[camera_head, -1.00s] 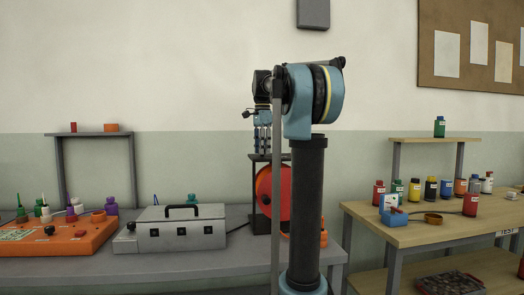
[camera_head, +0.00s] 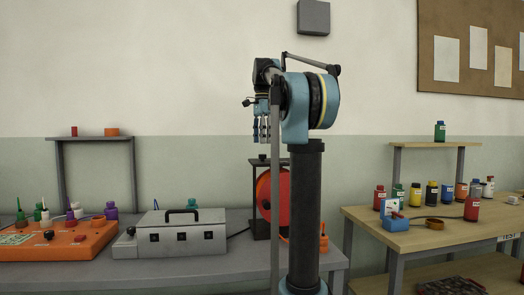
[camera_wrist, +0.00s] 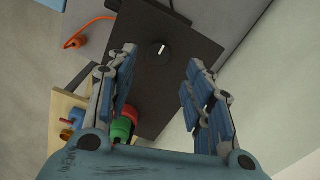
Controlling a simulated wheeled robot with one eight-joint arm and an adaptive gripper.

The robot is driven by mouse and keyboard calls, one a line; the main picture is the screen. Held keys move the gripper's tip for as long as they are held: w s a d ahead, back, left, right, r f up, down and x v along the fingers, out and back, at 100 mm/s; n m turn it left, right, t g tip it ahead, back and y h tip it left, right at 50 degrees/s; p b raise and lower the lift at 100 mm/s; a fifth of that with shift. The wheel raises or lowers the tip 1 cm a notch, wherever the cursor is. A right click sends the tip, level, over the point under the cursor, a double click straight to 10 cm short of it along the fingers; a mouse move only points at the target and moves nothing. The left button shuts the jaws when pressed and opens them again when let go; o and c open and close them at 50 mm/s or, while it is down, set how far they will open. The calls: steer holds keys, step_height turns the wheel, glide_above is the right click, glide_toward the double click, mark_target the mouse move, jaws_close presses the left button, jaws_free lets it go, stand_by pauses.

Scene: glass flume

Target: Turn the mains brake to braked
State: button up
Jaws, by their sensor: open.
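A small black round knob (camera_head: 263,157), taken as the mains brake, sits on the flat dark top of a stand (camera_head: 254,200) with a red-orange disc in it. In the wrist view, the knob (camera_wrist: 160,52) carries a white pointer line running nearly up and down the picture. The stand's dark top plate (camera_wrist: 190,42) surrounds it. My gripper (camera_head: 262,141) points down above the knob, with a clear gap. In the wrist view, my gripper (camera_wrist: 160,60) has its fingers wide apart, one on each side of the knob, with nothing between them. No position label is readable.
A grey box with a black handle (camera_head: 180,238) and an orange panel with bottles (camera_head: 60,240) stand left on the grey bench. A grey shelf (camera_head: 92,139) rises behind them. A wooden table (camera_head: 440,230) with several coloured bottles is at right.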

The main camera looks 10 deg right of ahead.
steer(key=shift+r, duration=2.8)
